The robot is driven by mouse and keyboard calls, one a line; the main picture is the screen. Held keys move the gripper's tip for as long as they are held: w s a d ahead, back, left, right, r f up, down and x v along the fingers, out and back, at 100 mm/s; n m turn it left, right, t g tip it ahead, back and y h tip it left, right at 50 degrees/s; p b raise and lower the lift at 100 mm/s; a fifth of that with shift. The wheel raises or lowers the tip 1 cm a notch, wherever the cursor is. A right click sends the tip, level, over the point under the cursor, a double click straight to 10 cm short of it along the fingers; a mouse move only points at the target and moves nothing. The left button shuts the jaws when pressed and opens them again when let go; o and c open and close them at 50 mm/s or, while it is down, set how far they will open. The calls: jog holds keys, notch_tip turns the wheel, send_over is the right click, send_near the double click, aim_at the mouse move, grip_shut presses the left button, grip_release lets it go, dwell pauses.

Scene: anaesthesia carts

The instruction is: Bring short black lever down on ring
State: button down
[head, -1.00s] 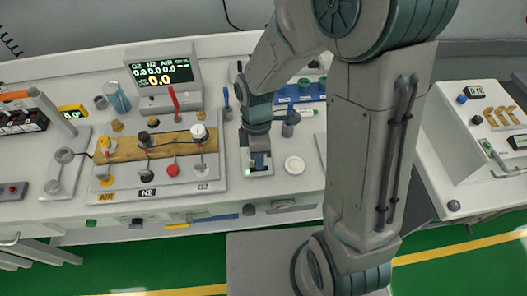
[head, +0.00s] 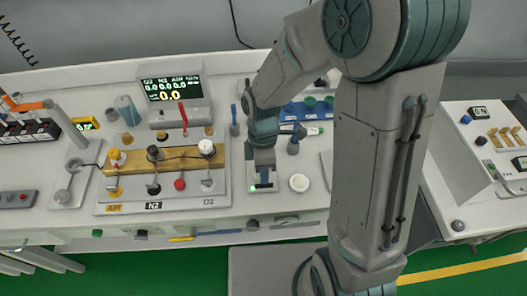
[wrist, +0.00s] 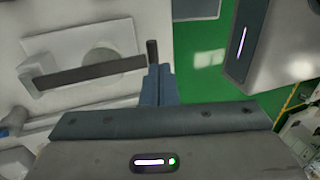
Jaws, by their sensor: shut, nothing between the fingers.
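My gripper (head: 262,182) reaches down over the middle of the bench, just left of a white round disc. Its fingers are together and empty, and they show in the wrist view (wrist: 158,78). There, a dark flat lever (wrist: 90,71) runs across a pale surface to a short dark upright piece (wrist: 152,51) beside the fingertips. I cannot tell whether the fingers touch it. A pale round piece (wrist: 103,59) lies partly behind the lever; I cannot tell whether it is the ring. In the head view my gripper covers much of this spot.
A gas panel (head: 220,195) with several knobs stands left of my gripper. Behind it is a lit display (head: 172,87). The white disc (head: 299,183) lies close on the right. A grey post (head: 293,143) stands behind the disc. Another cart (head: 455,190) is at the right.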

jog(key=s+v, duration=0.1)
jog(key=v, duration=1.2)
jog(key=shift+r+p, duration=0.25)
jog(key=shift+p, duration=0.15)
jog(key=s+d+r+m+t, duration=0.2)
jog(key=d+m, duration=0.4)
jog(key=m, duration=0.3)
jog(key=s+d+r+m+t+b, duration=0.1)
jog(key=s+d+r+m+t, duration=0.2)
jog(key=d+m, duration=0.4)
jog(key=shift+s+r+m+t, duration=0.3)
jog(key=shift+s+m+t, duration=0.6)
jog(key=shift+s+m, duration=0.35)
